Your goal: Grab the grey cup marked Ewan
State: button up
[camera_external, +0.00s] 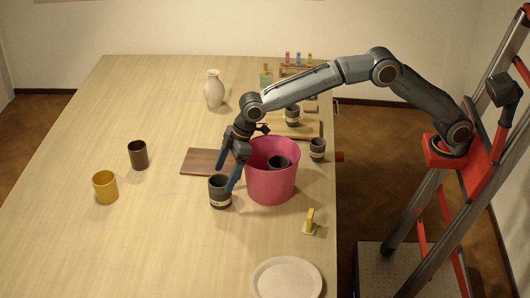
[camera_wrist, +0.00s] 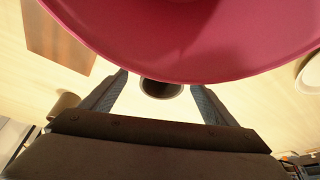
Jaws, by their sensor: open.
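A dark grey cup (camera_external: 219,196) with a pale band stands upright on the table, just left of the pink bucket. My gripper (camera_external: 226,178) is open and points down at this cup, its fingertips at about the cup's rim. In the wrist view the dark cup (camera_wrist: 161,90) shows between the open fingertips (camera_wrist: 160,80), partly hidden by the pink bucket. Similar grey cups are inside the bucket (camera_external: 279,162), right of it (camera_external: 317,149) and behind it (camera_external: 292,115). No name can be read on any cup, so I cannot tell which is Ewan's.
The pink bucket (camera_external: 271,188) stands close beside my gripper; its wall (camera_wrist: 190,45) fills the upper wrist view. A brown board (camera_external: 200,162), dark brown cup (camera_external: 138,156), yellow cup (camera_external: 105,188), pale vase (camera_external: 214,90) and white plate (camera_external: 287,280) are around. The front left table is clear.

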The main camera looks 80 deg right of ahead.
aim_at(220, 190)
jog(key=shift+p+x, duration=1.35)
jog(key=shift+x, duration=2)
jog(key=shift+s+a, duration=0.2)
jog(key=shift+c, duration=0.5)
